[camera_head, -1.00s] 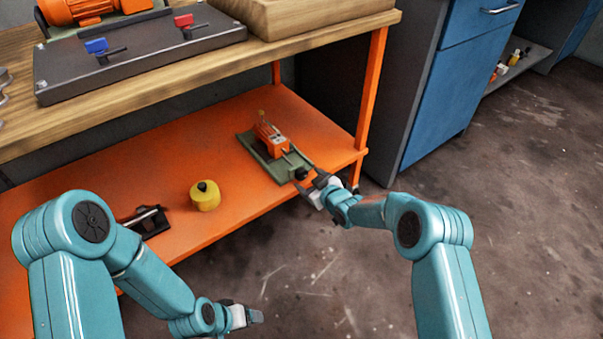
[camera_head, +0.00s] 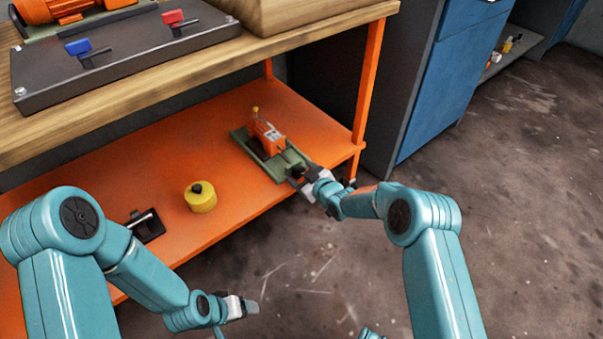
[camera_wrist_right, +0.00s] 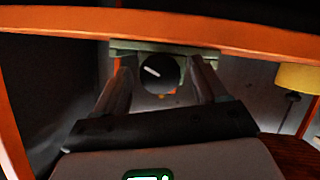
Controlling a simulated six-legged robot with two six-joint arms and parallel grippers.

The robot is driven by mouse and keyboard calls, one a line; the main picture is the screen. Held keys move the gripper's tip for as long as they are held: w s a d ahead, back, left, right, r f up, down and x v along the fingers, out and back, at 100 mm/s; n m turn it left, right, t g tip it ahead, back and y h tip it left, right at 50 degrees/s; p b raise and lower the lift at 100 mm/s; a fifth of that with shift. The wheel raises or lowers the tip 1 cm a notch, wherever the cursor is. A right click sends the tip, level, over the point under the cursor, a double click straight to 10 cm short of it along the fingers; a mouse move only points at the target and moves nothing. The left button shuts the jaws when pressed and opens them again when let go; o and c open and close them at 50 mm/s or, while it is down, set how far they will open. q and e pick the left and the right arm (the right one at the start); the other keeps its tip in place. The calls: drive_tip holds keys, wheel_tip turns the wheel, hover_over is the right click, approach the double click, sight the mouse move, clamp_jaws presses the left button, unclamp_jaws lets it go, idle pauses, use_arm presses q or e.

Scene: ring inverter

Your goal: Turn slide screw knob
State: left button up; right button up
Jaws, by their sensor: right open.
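The slide screw knob (camera_wrist_right: 159,74) is round and black with a white line mark. In the right wrist view it sits between the two open fingers of my right gripper (camera_wrist_right: 160,85), with a gap visible on each side. The knob is at the front end of a green slide base (camera_head: 290,160) that carries an orange block (camera_head: 266,137) on the lower shelf. In the head view my right gripper (camera_head: 303,181) is at that end and mostly hides the knob. My left gripper (camera_head: 246,308) hangs low in front of the shelf, away from the slide; its jaw opening is unclear.
The orange shelf (camera_head: 110,200) holds a yellow cylinder with a black top (camera_head: 201,197) and a black clamp-like item (camera_head: 145,226). An orange table leg (camera_head: 367,85) stands right of the slide. The wooden tabletop (camera_head: 150,88) is above. The floor on the right is clear.

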drive_tip(key=c, duration=1.1)
drive_tip(key=shift+o, duration=0.2)
drive_tip(key=shift+m, duration=0.3)
drive_tip(key=shift+d+m+g+y, duration=0.1)
drive_tip(key=shift+m+g+y, duration=0.2)
drive_tip(key=shift+m+y, duration=0.25)
drive_tip(key=shift+w+m+g+y, duration=0.1)
drive_tip(key=shift+m+g+y, duration=0.6)
drive_tip(key=shift+m, duration=0.65)
drive_tip(key=o, duration=1.1)
drive_tip(key=shift+c, duration=0.2)
